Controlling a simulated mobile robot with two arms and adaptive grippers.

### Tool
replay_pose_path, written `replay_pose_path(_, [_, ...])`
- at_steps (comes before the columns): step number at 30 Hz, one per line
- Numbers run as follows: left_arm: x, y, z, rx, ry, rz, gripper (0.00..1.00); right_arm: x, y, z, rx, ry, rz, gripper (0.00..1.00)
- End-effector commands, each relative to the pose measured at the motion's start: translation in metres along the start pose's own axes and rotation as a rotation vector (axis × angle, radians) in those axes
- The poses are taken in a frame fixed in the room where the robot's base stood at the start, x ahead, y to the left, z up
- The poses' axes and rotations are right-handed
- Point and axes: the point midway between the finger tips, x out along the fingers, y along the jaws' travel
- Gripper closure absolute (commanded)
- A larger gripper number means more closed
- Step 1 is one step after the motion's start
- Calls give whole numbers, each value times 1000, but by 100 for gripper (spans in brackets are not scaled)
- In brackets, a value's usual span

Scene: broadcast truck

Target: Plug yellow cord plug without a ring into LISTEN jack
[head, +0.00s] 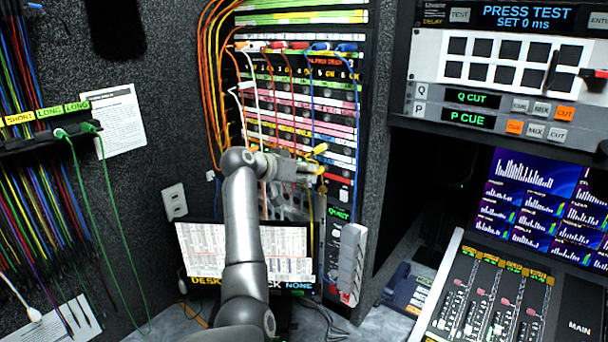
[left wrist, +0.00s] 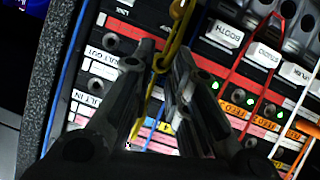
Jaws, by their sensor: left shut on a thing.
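My left gripper (head: 312,172) is at the right side of the patch rack, in front of its lower rows. In the left wrist view, its fingers (left wrist: 164,68) are closed around part of a yellow cord (left wrist: 176,35). The cord runs up out of the picture and hangs below between the fingers. A yellow plug end (head: 320,149) shows just above the gripper in the head view. Whether the held end carries a ring is unclear. Jacks in labelled red and white rows lie behind the fingers; I cannot surely read a LISTEN label. My right gripper is out of view.
The patch rack (head: 371,60) holds several orange, red, white and blue cords, some crossing near my gripper. A monitor (head: 245,245) stands below. A light grey block (head: 351,262) sits low on the right. A mixing console (head: 490,300) is further right.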

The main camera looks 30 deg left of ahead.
Motion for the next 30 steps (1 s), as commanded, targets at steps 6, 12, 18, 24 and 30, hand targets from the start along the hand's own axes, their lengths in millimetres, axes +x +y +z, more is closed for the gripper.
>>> replay_pose_path(6, [5, 0, -3, 1, 0, 1, 100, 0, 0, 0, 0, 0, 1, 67])
replay_pose_path(12, [10, 0, -5, 1, 1, 1, 100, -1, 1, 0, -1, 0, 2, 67])
replay_pose_path(18, [10, 0, -5, 1, 1, 1, 68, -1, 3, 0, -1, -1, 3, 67])
replay_pose_path(24, [10, 0, -5, 0, 0, 0, 60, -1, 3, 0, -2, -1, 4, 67])
replay_pose_path(30, [9, 0, -4, 0, -1, 0, 60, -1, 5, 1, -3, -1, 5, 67])
